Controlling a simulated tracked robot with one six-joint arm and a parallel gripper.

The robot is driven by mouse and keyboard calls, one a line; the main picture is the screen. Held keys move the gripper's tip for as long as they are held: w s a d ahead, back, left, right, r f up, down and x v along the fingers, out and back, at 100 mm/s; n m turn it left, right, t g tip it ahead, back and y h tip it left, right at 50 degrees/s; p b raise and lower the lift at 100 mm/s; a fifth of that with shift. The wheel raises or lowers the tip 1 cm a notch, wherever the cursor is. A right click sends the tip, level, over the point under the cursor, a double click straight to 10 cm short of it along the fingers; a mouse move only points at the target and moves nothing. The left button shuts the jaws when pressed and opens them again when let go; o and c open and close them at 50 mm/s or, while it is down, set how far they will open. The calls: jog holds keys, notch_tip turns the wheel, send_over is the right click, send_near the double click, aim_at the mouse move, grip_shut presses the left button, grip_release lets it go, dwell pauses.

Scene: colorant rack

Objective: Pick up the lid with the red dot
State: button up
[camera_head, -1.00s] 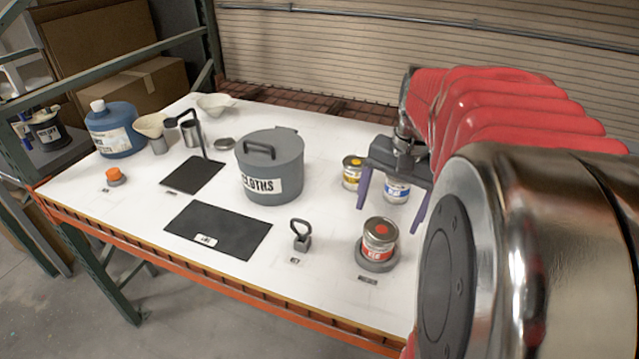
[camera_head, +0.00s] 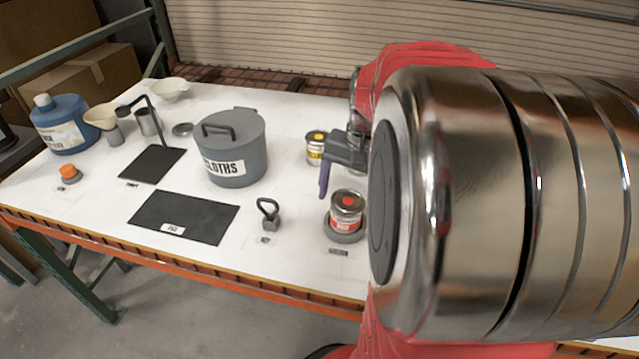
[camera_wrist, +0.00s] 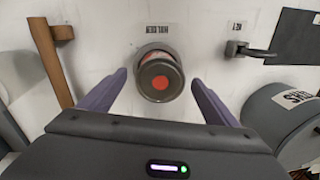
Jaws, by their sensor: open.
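The lid with the red dot (camera_head: 347,199) sits on top of a small can with a red label (camera_head: 343,221), which stands upright on a round grey base (camera_head: 344,237) near the table's front edge. In the wrist view the lid (camera_wrist: 160,82) is seen from above, ahead of and between the fingers. My gripper (camera_wrist: 160,88) is open and empty, with a purple finger to each side of the can and apart from it. In the head view one purple finger (camera_head: 325,178) shows behind and left of the can; my arm hides the rest.
A yellow-labelled can (camera_head: 316,148) stands behind. A grey pot marked CLOTHS (camera_head: 232,150) and a small weight with a loop handle (camera_head: 269,216) stand to the left. A black mat (camera_head: 184,217) lies further left. In the wrist view a brown bar (camera_wrist: 50,62) lies left.

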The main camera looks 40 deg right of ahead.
jog(key=shift+c, duration=0.2)
jog(key=c, duration=1.1)
